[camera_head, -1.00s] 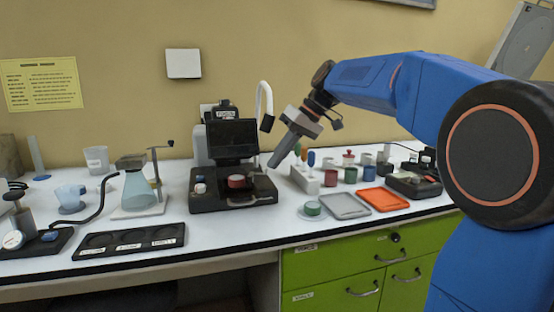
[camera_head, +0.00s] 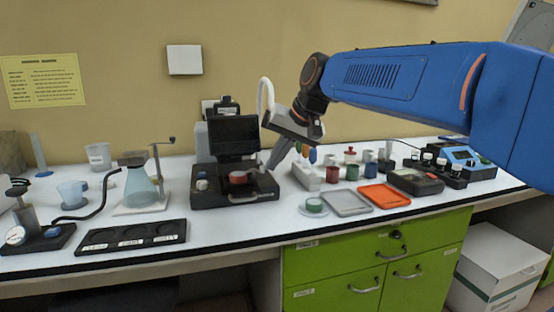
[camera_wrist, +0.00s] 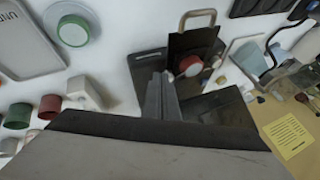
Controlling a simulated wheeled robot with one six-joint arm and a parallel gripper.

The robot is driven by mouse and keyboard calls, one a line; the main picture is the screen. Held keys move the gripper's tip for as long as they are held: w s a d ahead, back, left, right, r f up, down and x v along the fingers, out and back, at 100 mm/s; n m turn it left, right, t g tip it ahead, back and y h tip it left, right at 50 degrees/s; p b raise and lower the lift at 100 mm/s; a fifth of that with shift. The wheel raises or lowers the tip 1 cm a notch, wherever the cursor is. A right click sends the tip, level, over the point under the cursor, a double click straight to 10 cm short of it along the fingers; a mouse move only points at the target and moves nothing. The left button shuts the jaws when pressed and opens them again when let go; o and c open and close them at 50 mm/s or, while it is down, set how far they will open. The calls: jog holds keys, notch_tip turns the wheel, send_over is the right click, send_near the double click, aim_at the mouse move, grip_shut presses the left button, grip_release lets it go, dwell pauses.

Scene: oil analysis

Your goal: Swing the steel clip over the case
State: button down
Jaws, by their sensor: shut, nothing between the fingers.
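The case (camera_head: 238,177) is a small round red piece with a pale top, seated on the black instrument (camera_head: 212,197) at the middle of the bench. In the wrist view the case (camera_wrist: 190,65) is in a dark holder. The steel clip (camera_wrist: 198,14) is a metal loop sticking out from the front of that holder, away from the case top. My gripper (camera_head: 270,168) is shut and empty, pointing down at the right side of the instrument. In the wrist view its fingers (camera_wrist: 160,82) are beside the case, apart from the clip.
The instrument's dark screen (camera_head: 234,135) stands behind the case. To the right are a white block (camera_head: 306,177), a grey tray (camera_head: 346,203) and an orange tray (camera_head: 383,196). A flask (camera_head: 140,185) and a black labelled tray (camera_head: 130,238) are to the left.

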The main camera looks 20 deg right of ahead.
jog(key=shift+s+a+m+t+h, duration=0.2)
jog(key=shift+s+a+m, duration=0.2)
jog(key=shift+a, duration=0.35)
jog(key=shift+s+a+m+t+h, duration=0.1)
jog(key=shift+s+a+m+h, duration=0.1)
jog(key=shift+s+a+m, duration=0.35)
jog(key=shift+w+a, duration=0.2)
jog(key=shift+a, duration=0.05)
jog(key=shift+w+d, duration=0.1)
jog(key=shift+w, duration=0.7)
